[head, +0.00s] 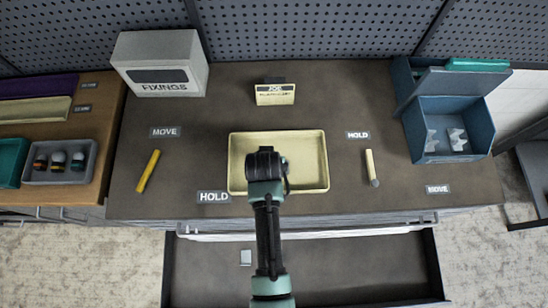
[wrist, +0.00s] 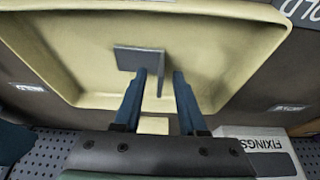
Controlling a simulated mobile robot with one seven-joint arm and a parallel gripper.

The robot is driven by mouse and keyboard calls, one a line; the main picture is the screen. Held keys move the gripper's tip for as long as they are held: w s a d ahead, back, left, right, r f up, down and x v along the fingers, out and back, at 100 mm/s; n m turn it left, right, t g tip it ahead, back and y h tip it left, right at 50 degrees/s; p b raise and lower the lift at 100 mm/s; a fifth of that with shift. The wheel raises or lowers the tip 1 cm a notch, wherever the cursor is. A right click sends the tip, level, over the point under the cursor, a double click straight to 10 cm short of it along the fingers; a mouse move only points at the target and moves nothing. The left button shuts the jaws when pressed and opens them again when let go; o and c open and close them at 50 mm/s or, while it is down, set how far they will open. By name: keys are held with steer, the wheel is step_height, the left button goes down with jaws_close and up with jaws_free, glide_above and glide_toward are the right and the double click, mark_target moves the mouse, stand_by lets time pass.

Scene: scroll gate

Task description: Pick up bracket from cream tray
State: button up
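The cream tray (head: 308,160) sits at the middle of the dark bench, and its floor fills much of the wrist view (wrist: 225,50). The grey bracket (wrist: 138,59) lies in the tray in the wrist view, with a flat plate and a thin upright flange. My gripper (wrist: 161,76) is open, its two blue fingers on either side of the flange with a visible gap to each side. In the head view my gripper (head: 266,168) is over the left-middle of the tray and hides the bracket.
A white FIXINGS box (head: 160,65) stands back left and a blue bin (head: 447,130) with pale parts back right. A yellow stick (head: 148,171) and a cream marker (head: 371,167) flank the tray. A JOB card (head: 275,94) stands behind it. An open drawer (head: 350,265) is in front.

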jaws_close()
stand_by(1.2)
